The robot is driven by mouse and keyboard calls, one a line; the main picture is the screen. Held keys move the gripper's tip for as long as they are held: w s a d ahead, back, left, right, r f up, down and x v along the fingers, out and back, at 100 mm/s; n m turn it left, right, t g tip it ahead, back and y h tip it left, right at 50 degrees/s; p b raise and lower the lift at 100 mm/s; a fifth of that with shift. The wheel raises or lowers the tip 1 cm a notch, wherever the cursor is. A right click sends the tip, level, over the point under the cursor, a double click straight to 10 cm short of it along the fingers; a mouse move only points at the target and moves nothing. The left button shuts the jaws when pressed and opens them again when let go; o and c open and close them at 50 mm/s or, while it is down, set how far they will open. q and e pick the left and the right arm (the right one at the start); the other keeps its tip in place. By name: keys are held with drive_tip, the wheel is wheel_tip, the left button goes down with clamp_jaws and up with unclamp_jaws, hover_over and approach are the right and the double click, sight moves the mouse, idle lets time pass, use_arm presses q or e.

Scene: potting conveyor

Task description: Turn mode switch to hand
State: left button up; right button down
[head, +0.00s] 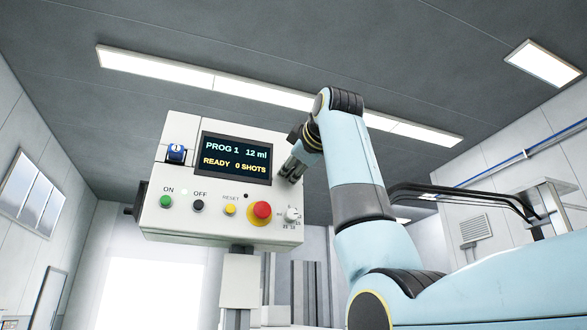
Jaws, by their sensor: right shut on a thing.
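The control panel (222,226) is a pale box on a post, with a dark display (236,159) reading PROG 1, 12 ml, READY, 0 SHOTS. My right gripper (291,170) reaches in from the right, just right of the display. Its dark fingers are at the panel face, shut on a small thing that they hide. From its place on the panel I take it to be the mode switch; its handle, labels and setting cannot be seen. My left gripper is not in view.
Close below the gripper are a white knob (292,214) with markings and a red mushroom button (262,210). A yellow reset button (230,210), black off button (198,206) and green on button (166,201) sit further left. A blue fitting (176,152) is upper left.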

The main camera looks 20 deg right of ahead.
drive_tip(key=c, duration=1.1)
unclamp_jaws()
drive_tip(key=shift+w, duration=0.1)
drive_tip(key=s, duration=1.2)
drive_tip(key=shift+d, duration=0.2)
